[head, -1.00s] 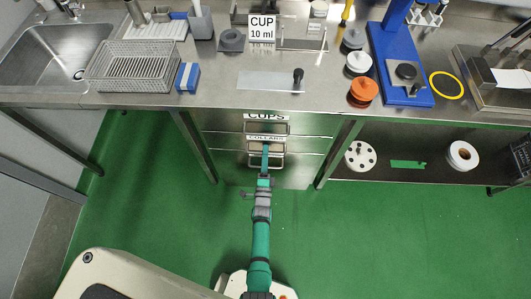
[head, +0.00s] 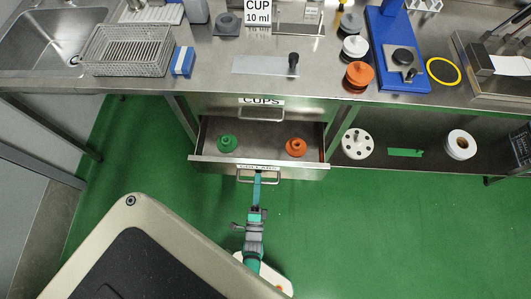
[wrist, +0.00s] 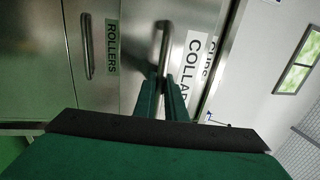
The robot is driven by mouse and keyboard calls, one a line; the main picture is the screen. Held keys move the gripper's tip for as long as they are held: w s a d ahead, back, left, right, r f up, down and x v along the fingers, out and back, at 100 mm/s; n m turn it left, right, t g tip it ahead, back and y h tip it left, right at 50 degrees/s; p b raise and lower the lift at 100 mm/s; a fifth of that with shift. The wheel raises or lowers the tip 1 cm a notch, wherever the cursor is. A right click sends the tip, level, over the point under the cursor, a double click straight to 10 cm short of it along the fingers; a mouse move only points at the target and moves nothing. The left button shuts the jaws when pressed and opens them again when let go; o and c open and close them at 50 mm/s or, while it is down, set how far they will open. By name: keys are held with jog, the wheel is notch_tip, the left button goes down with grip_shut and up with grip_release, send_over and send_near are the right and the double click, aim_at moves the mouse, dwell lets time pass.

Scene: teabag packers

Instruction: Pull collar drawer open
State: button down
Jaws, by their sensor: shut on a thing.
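The collar drawer (head: 258,160) stands pulled out below the worktop in the head view, with its inside showing. A green collar (head: 228,143) lies in its left part and an orange collar (head: 296,147) in its right part. My gripper (head: 258,177) is at the front of the drawer, shut on its handle (head: 244,180). In the wrist view my gripper (wrist: 163,84) has its two green fingers around the bar handle (wrist: 163,45), beside the partly hidden collar label (wrist: 190,75).
The closed cups drawer (head: 290,110) is above. The wrist view also shows a rollers drawer (wrist: 85,45) with its own handle. A right-hand shelf holds a white disc with holes (head: 357,144) and a white roll (head: 460,145). Green floor (head: 390,230) is clear.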

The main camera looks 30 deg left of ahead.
jog(key=r+v, duration=0.1)
jog(key=v, duration=0.6)
jog(key=shift+s+d, duration=0.25)
jog(key=shift+s, duration=0.1)
jog(key=shift+r, duration=0.1)
jog(key=c, duration=2.1)
grip_release()
jog(key=v, duration=1)
jog(key=shift+s+d, duration=0.15)
jog(key=shift+s, duration=0.2)
